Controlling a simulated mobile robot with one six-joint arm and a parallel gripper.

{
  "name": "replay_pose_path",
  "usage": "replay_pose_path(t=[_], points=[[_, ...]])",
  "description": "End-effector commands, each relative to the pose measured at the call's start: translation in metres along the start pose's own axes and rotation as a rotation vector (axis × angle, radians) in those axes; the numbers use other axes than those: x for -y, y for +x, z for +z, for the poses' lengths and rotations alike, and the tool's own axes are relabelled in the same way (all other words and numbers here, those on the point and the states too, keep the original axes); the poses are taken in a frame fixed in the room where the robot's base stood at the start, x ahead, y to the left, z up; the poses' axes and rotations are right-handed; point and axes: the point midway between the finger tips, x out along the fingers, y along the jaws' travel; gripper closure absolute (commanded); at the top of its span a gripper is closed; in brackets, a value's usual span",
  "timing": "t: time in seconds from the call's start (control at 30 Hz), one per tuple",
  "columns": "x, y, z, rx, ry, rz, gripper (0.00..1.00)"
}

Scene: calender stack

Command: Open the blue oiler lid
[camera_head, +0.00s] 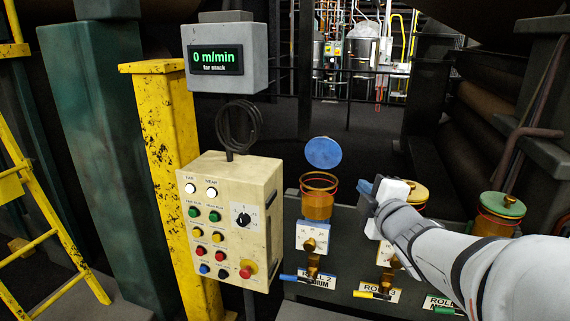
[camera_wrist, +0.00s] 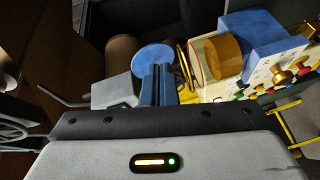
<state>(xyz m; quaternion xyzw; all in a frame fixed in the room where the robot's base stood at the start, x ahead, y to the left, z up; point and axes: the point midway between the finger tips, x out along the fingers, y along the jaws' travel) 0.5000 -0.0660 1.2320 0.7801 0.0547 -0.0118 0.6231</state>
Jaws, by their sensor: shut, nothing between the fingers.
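The blue oiler lid (camera_head: 323,153) stands raised, tilted up above the amber oiler cup (camera_head: 317,204), whose round mouth is uncovered. In the wrist view the blue lid (camera_wrist: 153,57) shows its round face just beyond my fingertips, and the amber cup (camera_wrist: 224,60) lies to its right. My gripper (camera_head: 366,188) is shut and empty, to the right of the open cup and lower than the lid. Its blue fingers (camera_wrist: 157,72) overlap the lid's lower edge in the wrist view; I cannot tell whether they touch it.
An oiler with a yellow lid (camera_head: 414,191) is partly hidden behind my arm. A green-lidded oiler (camera_head: 500,206) stands at right. A cream control box (camera_head: 232,218) with buttons and a yellow post (camera_head: 173,180) stand at left. A speed display (camera_head: 216,59) reads 0 m/min.

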Motion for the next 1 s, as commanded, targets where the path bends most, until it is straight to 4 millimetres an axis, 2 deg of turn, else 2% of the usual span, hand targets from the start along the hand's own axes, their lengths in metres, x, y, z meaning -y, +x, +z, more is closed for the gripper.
replay_pose_path(t=[0.03,0.2,0.4,0.53,0.67,1.0], points=[[0.004,0.003,-0.002,-0.056,-0.068,0.033,1.0],[0.002,0.001,-0.019,-0.234,-0.256,0.143,1.0],[0.001,-0.005,-0.031,-0.336,-0.35,0.21,1.0],[-0.001,0.001,-0.036,-0.351,-0.361,0.219,1.0],[-0.004,0.018,-0.044,-0.353,-0.359,0.217,1.0],[-0.016,0.086,-0.071,-0.351,-0.357,0.216,1.0]])
